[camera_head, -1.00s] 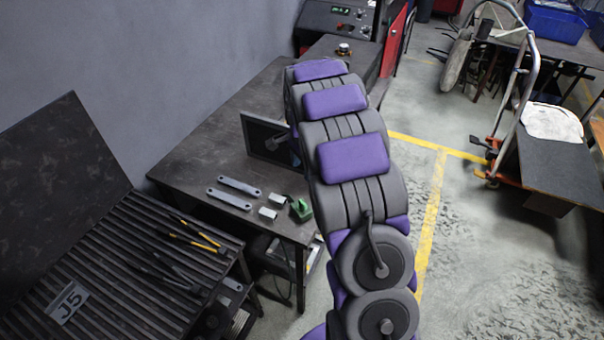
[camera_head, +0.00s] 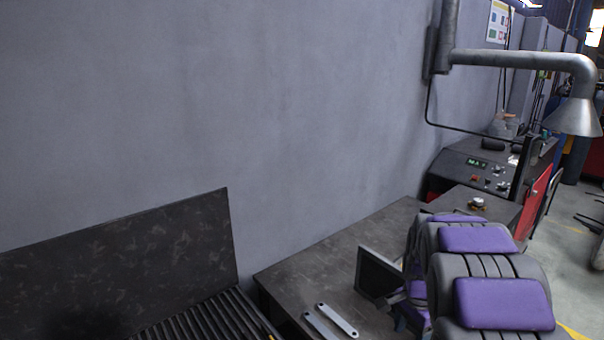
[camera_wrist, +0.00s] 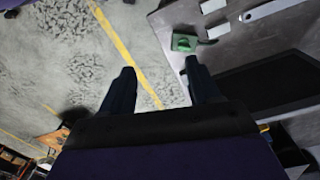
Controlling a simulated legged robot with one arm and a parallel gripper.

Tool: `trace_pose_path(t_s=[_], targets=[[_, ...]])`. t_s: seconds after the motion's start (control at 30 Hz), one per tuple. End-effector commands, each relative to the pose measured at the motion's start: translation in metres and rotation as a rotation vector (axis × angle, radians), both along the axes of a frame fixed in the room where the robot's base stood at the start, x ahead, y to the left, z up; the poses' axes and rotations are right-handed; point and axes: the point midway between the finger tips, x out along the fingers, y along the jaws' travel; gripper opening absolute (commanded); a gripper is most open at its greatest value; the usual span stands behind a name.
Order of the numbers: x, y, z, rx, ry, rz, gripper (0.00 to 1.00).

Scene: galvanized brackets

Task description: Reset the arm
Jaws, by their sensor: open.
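My gripper (camera_wrist: 160,66) shows in the wrist view with its two dark fingers spread apart and nothing between them. It hangs near the edge of a dark workbench, with the floor on the left. In the head view my purple and grey arm fills the lower right, and the gripper cannot be made out. Two flat galvanized brackets (camera_head: 337,319) lie on the workbench (camera_head: 408,213) left of my arm. In the wrist view a green object (camera_wrist: 184,43) sits on the bench beyond the right fingertip, with a bracket (camera_wrist: 262,11) farther right.
A dark framed panel (camera_head: 380,273) stands on the bench close to my arm. A slatted table (camera_head: 200,318) with an upright dark plate (camera_head: 130,258) is at the lower left. A control console (camera_head: 474,172) and a duct (camera_head: 530,62) are behind. Yellow lines (camera_wrist: 122,50) mark open floor.

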Motion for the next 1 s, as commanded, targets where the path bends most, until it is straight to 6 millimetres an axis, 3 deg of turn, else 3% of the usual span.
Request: trace_pose_path(t_s=[0.23, 0.5, 0.8, 1.0], targets=[[-0.074, 0.041, 0.032, 0.014, 0.024, 0.272, 0.62], [-0.164, 0.079, 0.047, 0.047, 0.056, 0.582, 0.62], [-0.266, 0.109, 0.041, 0.092, 0.089, 0.940, 0.62], [-0.313, 0.117, 0.031, 0.113, 0.105, 1.112, 0.62]])
